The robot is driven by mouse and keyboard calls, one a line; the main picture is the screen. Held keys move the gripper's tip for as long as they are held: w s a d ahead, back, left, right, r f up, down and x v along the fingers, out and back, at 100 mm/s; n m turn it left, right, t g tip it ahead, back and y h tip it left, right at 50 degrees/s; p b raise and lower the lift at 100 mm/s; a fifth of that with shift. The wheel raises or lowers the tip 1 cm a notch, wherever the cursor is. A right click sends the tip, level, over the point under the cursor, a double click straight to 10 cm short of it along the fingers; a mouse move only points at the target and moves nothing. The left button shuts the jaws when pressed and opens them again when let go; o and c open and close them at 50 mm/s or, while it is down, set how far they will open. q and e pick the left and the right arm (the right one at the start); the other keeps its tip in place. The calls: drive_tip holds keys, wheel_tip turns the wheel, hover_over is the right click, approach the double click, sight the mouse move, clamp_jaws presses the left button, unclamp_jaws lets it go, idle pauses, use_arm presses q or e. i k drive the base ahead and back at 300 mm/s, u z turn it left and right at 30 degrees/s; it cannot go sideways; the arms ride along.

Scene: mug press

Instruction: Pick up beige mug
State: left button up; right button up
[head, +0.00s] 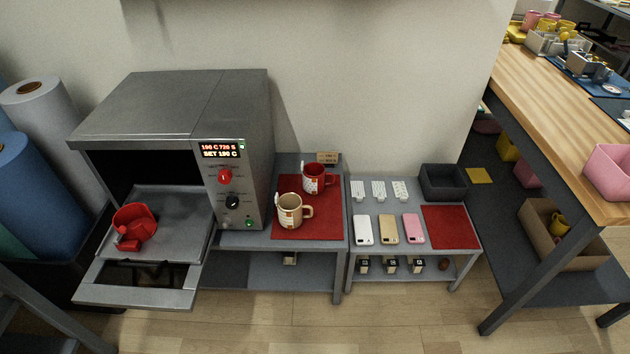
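The beige mug (289,211) stands upright on a red mat (326,227) on the small grey table right of the oven. Its handle points right, and a label shows on its front. A red mug (315,178) stands just behind it and to the right, on the same mat. Another red object (134,222), cup-shaped with a smaller red part at its front, sits on the tray in the open oven. Neither of my grippers shows in the head view.
The oven (180,105) has its door (140,293) folded down at the front. A lower table to the right carries phone-like cases (388,229), a dark bin (443,182) and a bare red mat (449,227). A wooden workbench (550,120) stands at right. Floor in front is clear.

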sight(290, 203)
drive_tip(key=u, duration=0.7)
drive_tip(key=i, duration=0.8)
drive_tip(key=u, duration=0.35)
